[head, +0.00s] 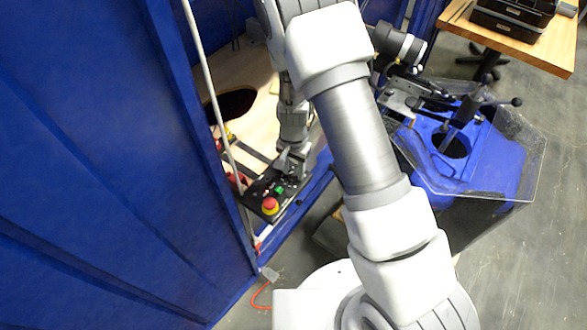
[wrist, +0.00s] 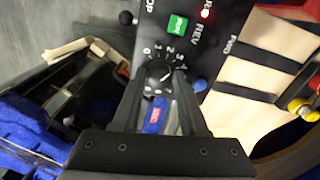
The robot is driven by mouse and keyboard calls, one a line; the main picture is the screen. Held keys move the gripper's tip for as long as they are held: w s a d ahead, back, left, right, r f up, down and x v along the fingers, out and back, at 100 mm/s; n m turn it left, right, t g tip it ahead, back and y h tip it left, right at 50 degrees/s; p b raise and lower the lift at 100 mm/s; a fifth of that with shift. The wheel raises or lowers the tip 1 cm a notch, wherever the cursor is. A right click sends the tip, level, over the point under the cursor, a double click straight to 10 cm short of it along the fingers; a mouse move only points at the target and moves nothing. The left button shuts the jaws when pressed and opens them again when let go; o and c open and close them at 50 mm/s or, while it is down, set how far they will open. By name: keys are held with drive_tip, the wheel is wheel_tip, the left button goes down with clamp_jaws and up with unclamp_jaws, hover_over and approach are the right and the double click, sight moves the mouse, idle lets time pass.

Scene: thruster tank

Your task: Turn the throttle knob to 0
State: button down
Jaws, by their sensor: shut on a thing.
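The throttle knob (wrist: 160,73) is a small black round knob on a black control panel (wrist: 213,62), with white numbers around it. A 0 shows at its upper left. I cannot clearly tell which number the knob points to. My gripper (wrist: 161,78) has its two dark fingers on either side of the knob and is shut on it. In the head view my gripper (head: 291,168) reaches down to the far end of the control panel (head: 253,199); the knob is hidden there.
The panel bears a green switch (wrist: 178,24), a blue button (wrist: 199,85) and a red-and-blue part between my fingers. A red emergency stop (head: 270,206) sits at its near end. A blue wall (head: 100,150) stands left; a blue tank with clear sides (head: 490,165) stands right.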

drive_tip(key=shift+n, duration=0.3)
drive_tip(key=n+b, duration=0.1)
drive_tip(key=n, duration=0.1)
drive_tip(key=shift+f+n+b, duration=0.1)
drive_tip(key=shift+n+b, duration=0.2)
drive_tip(key=shift+n, duration=0.1)
drive_tip(key=n+b, duration=0.1)
drive_tip(key=n, duration=0.3)
drive_tip(key=shift+n+b, duration=0.3)
drive_tip(key=shift+b, duration=0.05)
drive_tip(key=n+b, duration=0.1)
drive_tip(key=n, duration=0.3)
drive_tip(key=shift+n, duration=2.2)
drive_tip(key=shift+c, duration=2.2)
unclamp_jaws()
